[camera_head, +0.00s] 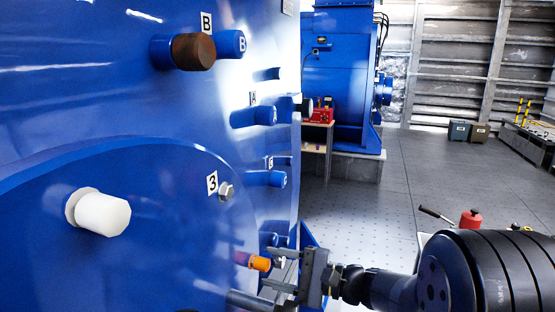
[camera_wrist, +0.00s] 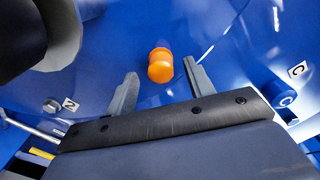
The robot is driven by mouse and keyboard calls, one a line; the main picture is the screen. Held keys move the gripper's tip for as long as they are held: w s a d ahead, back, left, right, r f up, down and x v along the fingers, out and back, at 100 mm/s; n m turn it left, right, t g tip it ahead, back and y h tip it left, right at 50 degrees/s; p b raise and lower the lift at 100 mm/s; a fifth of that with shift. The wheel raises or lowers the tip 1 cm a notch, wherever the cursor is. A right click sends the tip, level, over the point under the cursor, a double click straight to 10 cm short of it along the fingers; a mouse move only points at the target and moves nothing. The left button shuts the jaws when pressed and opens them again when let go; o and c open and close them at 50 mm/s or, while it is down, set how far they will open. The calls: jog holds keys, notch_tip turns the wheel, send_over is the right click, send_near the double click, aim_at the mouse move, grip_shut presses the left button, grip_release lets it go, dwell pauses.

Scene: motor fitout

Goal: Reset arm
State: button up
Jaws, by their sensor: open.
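My gripper (camera_head: 283,270) is at the lower middle of the head view, pointing left toward the large blue motor housing (camera_head: 120,120). Its two fingers are apart, and nothing shows held between them. In the wrist view my gripper (camera_wrist: 158,88) is also open. An orange plug (camera_wrist: 160,66) on the blue face shows beyond and between the fingertips. The same orange plug (camera_head: 260,263) is just left of the fingers in the head view. I cannot tell exactly how far the fingertips are from it.
A white plug (camera_head: 103,212), a brown plug (camera_head: 193,52) and a bolt by label 3 (camera_head: 226,191) stick out from the housing. Blue stubs (camera_head: 262,116) line its edge. A red object (camera_head: 471,219) is at lower right. Open floor (camera_head: 420,170) lies behind.

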jog(key=v, duration=1)
jog(key=x, duration=1)
jog(key=shift+w+a, duration=0.1)
jog(key=shift+a, duration=0.3)
jog(key=shift+d+r, duration=0.1)
jog(key=shift+d, duration=0.2)
jog(key=p+v, duration=0.1)
jog(key=v, duration=0.1)
jog(key=shift+d, duration=0.35)
jog(key=shift+a+r+p, duration=0.15)
jog(key=shift+p, duration=0.5)
jog(key=shift+s+f+v, duration=0.1)
jog(key=shift+f+v, duration=0.05)
jog(key=shift+v, duration=1.2)
jog(key=shift+s+f+v, duration=0.1)
jog(key=shift+f+v, duration=0.05)
jog(key=shift+v, duration=1.15)
